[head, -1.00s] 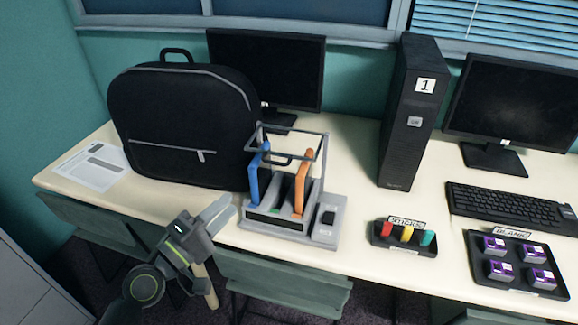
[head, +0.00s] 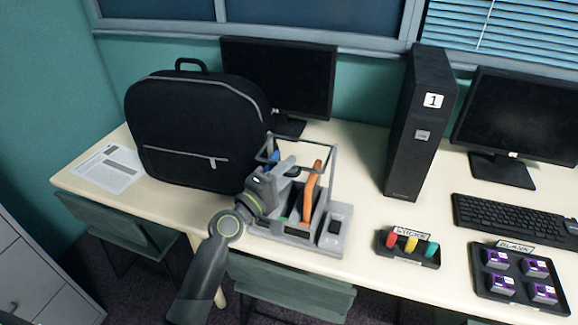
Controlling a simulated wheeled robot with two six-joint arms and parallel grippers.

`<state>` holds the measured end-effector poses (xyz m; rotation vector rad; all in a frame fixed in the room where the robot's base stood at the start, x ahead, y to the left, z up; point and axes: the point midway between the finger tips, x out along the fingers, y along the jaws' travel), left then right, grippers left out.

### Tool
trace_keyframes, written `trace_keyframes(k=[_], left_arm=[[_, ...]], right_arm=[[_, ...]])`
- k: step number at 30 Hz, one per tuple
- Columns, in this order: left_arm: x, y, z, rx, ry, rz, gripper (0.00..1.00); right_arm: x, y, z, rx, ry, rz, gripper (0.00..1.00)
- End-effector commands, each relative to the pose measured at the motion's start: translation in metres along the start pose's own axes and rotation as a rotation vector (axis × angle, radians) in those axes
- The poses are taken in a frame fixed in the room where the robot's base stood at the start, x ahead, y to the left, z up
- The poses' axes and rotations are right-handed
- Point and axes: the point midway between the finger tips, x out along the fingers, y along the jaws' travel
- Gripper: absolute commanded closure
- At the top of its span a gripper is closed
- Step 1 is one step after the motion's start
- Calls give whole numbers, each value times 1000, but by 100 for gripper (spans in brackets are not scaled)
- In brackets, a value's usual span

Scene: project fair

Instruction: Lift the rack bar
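The rack (head: 293,232) is a grey base with slots on the table, in the middle of the head view. Its thin dark bar (head: 322,146) is a wire frame above the slots. An orange-handled piece (head: 312,192) stands in it. A blue piece (head: 274,157) is mostly hidden behind my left gripper. My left gripper (head: 290,166) is at the rack's left side, its fingers pointing in under the bar. Whether the fingers are apart, or touch the bar, cannot be made out. My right gripper is not in view.
A black backpack (head: 190,128) stands close on the rack's left. A tray of coloured sticks (head: 408,262), a tray of purple blocks (head: 517,308) and a computer tower (head: 415,130) are to the right. A paper (head: 108,168) lies at the left. Bare table lies between rack and tower.

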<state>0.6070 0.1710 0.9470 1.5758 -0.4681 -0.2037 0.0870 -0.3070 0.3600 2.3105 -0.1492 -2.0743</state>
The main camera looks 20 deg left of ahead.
Motion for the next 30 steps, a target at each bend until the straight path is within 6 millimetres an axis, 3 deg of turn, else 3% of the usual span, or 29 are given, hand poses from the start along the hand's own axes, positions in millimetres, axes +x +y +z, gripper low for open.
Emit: trace_keyframes(k=[12, 19, 30], left_arm=[[8, 0, 0, 0, 0, 0, 69], [8, 0, 0, 0, 0, 0, 99], [9, 3, 0, 0, 1, 2, 100]], right_arm=[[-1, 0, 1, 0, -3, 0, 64], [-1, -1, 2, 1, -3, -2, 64], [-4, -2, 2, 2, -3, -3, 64]])
